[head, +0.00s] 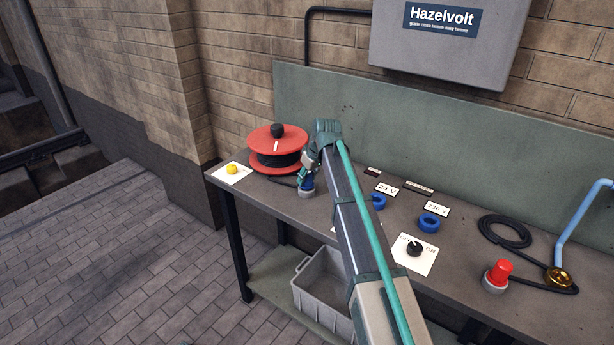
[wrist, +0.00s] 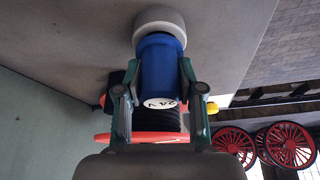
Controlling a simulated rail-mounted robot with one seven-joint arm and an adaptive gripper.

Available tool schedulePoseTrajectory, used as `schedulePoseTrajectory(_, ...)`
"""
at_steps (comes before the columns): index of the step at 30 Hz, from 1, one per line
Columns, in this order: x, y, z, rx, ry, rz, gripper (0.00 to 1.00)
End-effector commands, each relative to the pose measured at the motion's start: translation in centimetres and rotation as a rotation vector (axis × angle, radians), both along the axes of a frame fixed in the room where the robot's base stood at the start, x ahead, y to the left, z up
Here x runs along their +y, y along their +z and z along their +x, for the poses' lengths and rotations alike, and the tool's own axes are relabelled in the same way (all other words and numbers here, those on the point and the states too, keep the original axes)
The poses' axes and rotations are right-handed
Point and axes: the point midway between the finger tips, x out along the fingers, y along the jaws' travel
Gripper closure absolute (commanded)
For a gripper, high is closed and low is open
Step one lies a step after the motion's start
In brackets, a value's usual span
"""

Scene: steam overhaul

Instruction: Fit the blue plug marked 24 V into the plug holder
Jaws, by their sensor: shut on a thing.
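The blue plug (wrist: 160,68) marked 24 V is between the two fingers of my gripper (wrist: 162,92), which is shut on its blue body. I cannot tell whether that end touches the bench. Two blue rings, one (head: 379,202) by the 24 V label and one (head: 429,222) by the 230 V label, lie right.
The red cable reel (head: 266,136) stands close behind my gripper. A yellow button (head: 232,169) is left, a black knob (head: 414,249) right. A red-and-grey plug (head: 497,276), coiled black cable (head: 506,231) and blue pipe (head: 580,222) are farther right. My arm hides part of the bench.

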Motion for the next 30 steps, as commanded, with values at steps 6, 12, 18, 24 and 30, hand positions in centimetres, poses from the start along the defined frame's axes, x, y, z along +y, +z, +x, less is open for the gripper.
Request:
schedulePoseTrajectory(6, 0.0, -0.5, 0.0, 0.000, 0.000, 0.000, 1.00)
schedulePoseTrajectory(12, 0.0, -0.7, 0.0, -0.001, 0.000, 0.001, 0.49)
schedulePoseTrajectory(18, 0.0, -0.7, 0.0, 0.000, 0.000, 0.000, 0.33)
schedulePoseTrajectory(24, 0.0, -0.7, 0.0, 0.000, 0.000, 0.000, 0.33)
schedulePoseTrajectory(30, -0.3, 0.7, -0.4, -0.001, 0.000, 0.000, 0.33)
